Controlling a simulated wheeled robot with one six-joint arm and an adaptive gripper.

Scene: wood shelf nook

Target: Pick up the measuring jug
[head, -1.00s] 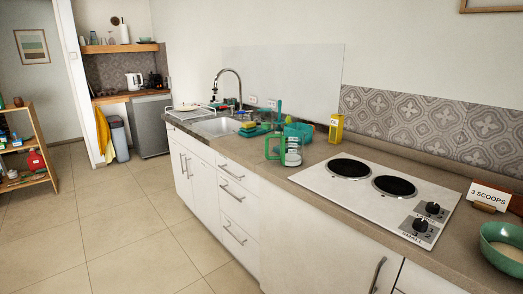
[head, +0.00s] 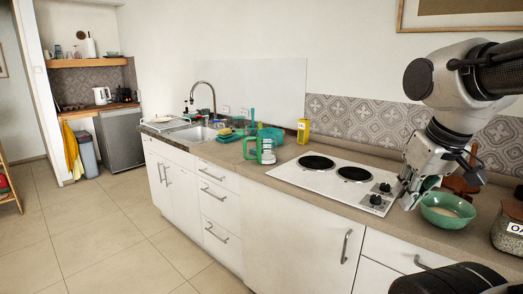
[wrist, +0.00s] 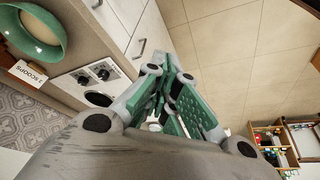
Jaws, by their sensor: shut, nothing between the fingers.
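The measuring jug (head: 268,153) is clear with a green handle on its left and white marks or contents. It stands upright on the counter (head: 225,160), left of the hob, in the head view. My gripper (head: 408,196) is at the right of the hob, beside the green bowl, well apart from the jug. The fingers are together and hold nothing; the wrist view shows their green pads closed up (wrist: 165,95). I cannot make out the jug in the wrist view.
The hob (head: 330,170) lies between jug and gripper. A green bowl (head: 447,212) and a glass jar (head: 508,230) stand at the right. Behind the jug are a teal container (head: 271,134) and a yellow box (head: 303,131). A "3 SCOOPS" card (wrist: 28,72) shows in the wrist view.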

